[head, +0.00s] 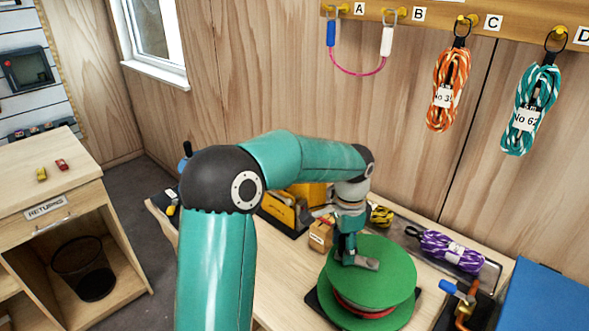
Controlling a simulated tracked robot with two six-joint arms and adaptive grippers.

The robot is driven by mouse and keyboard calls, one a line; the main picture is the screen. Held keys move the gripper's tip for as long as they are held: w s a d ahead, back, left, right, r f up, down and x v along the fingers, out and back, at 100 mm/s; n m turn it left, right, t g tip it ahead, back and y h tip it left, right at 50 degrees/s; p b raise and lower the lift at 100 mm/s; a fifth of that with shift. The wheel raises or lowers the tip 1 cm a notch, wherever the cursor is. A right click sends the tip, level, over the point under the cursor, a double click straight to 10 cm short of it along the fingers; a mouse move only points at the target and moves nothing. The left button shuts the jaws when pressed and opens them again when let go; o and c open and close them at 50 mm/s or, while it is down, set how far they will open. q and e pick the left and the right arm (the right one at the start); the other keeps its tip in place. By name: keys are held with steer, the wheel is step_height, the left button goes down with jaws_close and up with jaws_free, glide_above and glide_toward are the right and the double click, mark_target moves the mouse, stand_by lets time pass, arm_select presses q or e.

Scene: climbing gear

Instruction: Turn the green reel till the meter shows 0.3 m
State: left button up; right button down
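The green reel (385,262) lies flat on the wooden workbench at the lower middle, on a dark base. A red band shows below its upper disc. My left arm comes in from the left and bends down to it. My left gripper (352,258) points down at the upper disc, left of its middle. A small grey piece at the fingertips lies over the disc; I cannot tell whether it is a finger or part of the reel. Whether the fingers are closed is unclear. I can make out no meter reading. My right gripper is out of view.
A cardboard box (321,236) and a yellow object (281,209) stand left of the reel. A purple rope bundle (451,251) lies in a tray to its right. A blue-handled crank (463,297) and a blue panel (545,300) are at the lower right. Ropes hang above.

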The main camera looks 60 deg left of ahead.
arm_select(q)
steer(key=shift+r, duration=0.15)
step_height(320, 180, up, 12)
steer(key=shift+f, duration=0.15)
stand_by(0.4)
